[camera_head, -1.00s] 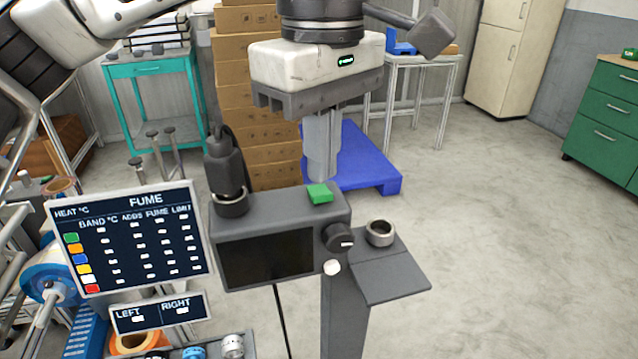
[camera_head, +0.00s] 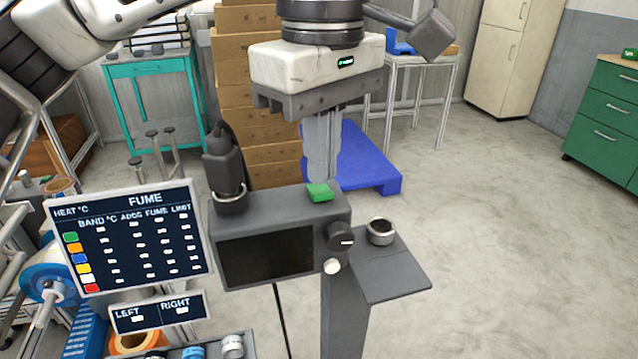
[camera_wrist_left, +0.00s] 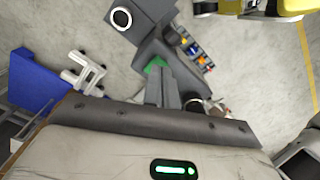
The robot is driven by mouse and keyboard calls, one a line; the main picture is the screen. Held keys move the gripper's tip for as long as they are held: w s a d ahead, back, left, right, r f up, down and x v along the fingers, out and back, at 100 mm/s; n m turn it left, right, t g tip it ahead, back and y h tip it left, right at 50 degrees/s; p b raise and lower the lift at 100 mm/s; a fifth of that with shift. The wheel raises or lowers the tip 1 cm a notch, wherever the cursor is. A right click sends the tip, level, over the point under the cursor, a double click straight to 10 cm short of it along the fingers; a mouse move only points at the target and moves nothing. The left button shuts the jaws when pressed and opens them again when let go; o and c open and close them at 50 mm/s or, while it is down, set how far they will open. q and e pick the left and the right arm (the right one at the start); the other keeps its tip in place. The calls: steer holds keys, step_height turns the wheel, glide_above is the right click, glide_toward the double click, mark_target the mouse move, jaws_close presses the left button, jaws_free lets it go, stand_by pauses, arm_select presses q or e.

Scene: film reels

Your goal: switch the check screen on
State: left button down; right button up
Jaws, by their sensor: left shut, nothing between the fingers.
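The check screen (camera_head: 265,258) is a dark grey box with a black, unlit display, on a grey stand. A green button (camera_head: 320,193) sits on its top near the right end. A black knob (camera_head: 341,237) and a small white button (camera_head: 332,266) are on its right side. My left gripper (camera_head: 320,180) points down with its fingers shut and empty, the tips just above or at the green button; I cannot tell whether they touch. In the left wrist view the green button (camera_wrist_left: 155,65) shows at the fingertips, partly hidden by them. My right gripper is out of view.
A black handheld device (camera_head: 225,165) stands in a ring on the box's left end. A metal ring (camera_head: 381,231) sits on the grey shelf (camera_head: 395,270) at right. The FUME board (camera_head: 130,240) stands at left. Cartons and a blue pallet (camera_head: 365,165) are behind; the right floor is clear.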

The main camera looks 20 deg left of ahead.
mark_target(322, 191)
arm_select(q)
steer(key=shift+f+b, duration=0.7)
steer(key=shift+f, duration=0.15)
steer(key=shift+r, duration=0.15)
steer(key=shift+r+p, duration=2.75)
steer(key=shift+r, duration=0.65)
